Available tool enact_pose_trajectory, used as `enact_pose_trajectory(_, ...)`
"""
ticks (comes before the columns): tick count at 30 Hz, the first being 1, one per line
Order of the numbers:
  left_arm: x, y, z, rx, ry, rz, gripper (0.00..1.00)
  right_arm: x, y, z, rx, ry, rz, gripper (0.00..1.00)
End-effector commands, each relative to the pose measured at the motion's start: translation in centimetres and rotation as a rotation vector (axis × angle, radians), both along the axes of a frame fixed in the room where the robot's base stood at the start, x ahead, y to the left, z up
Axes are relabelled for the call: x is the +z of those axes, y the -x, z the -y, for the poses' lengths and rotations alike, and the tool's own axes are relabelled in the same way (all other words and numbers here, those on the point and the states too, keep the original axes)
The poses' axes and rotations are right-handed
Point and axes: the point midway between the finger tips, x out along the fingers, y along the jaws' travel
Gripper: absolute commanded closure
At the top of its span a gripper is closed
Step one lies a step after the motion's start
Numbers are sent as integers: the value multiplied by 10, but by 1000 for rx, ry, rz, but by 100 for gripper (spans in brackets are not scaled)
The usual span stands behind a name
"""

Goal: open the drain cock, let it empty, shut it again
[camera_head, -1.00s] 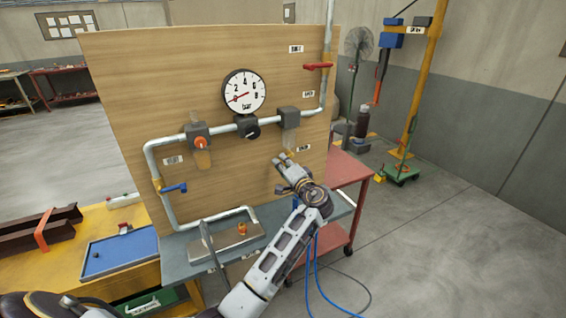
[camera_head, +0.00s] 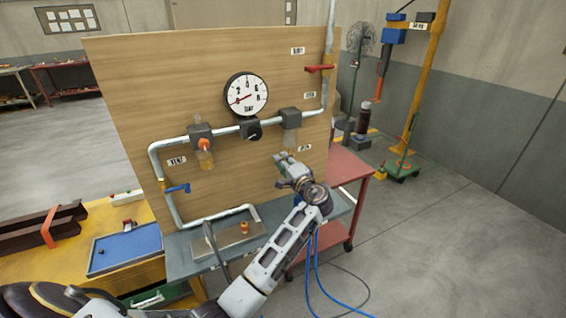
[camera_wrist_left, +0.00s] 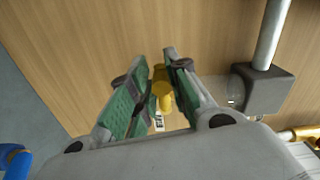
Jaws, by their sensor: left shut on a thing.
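The drain cock (camera_wrist_left: 161,92) is a small yellow fitting with a rounded knob, seen in the left wrist view against the wooden board. My left gripper (camera_wrist_left: 158,75) has its green-padded fingers on both sides of it and is shut on it. In the head view my left gripper (camera_head: 282,159) is at the board, just below the clear bowl (camera_head: 290,136) under the right-hand dark block, and hides most of the cock. Whether liquid is running out cannot be seen. My right gripper is not in view.
A pressure gauge (camera_head: 246,94) sits on the pipework. A red lever (camera_head: 319,68) is at upper right and a blue lever (camera_head: 178,188) at lower left. A second bowl (camera_head: 205,158) hangs to the left. A metal tray (camera_head: 226,242) lies below; open floor is at right.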

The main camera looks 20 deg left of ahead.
Motion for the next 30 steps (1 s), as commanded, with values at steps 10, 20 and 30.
enact_pose_trajectory(10,6,-1,1,-4,-1,11,63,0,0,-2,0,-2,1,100)
enact_pose_trajectory(20,2,4,7,-2,0,5,63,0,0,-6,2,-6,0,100)
enact_pose_trajectory(30,3,28,39,-3,0,6,63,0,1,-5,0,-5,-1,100)
